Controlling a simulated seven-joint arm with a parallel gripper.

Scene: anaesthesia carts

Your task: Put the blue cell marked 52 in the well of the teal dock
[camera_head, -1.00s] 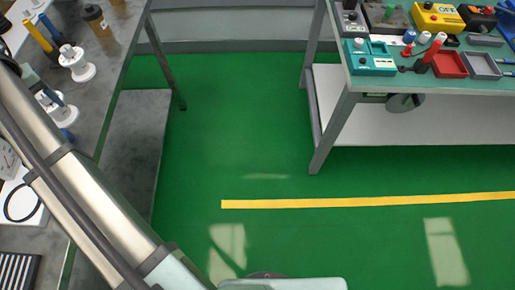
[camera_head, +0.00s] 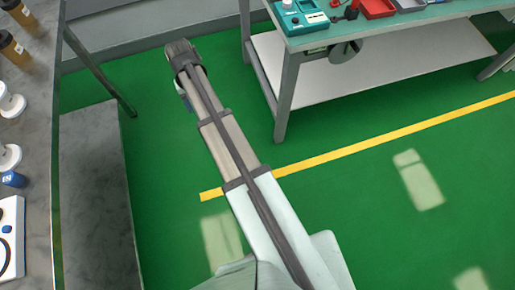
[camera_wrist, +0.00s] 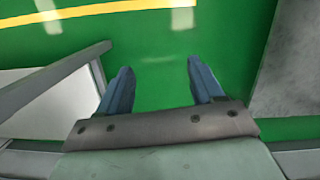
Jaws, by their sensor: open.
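A small blue cell (camera_head: 13,179) lies on the grey bench at the left edge of the head view; its marking is too small to read. The teal dock (camera_head: 302,19) stands at the near left corner of the far right table, partly cut off by the top edge. Its well cannot be made out. My gripper (camera_wrist: 158,80) is open and empty in the wrist view, with two blue fingers apart over green floor. In the head view my arm reaches up between the bench and the table, and my gripper is mostly hidden by the wrist.
The grey bench (camera_head: 35,120) holds brown cups, white spools (camera_head: 12,105) and a white plate (camera_head: 10,235). The right table (camera_head: 400,25) carries a red tray (camera_head: 377,8) and has a lower shelf (camera_head: 380,70). Green floor with a yellow line (camera_head: 390,138) lies between.

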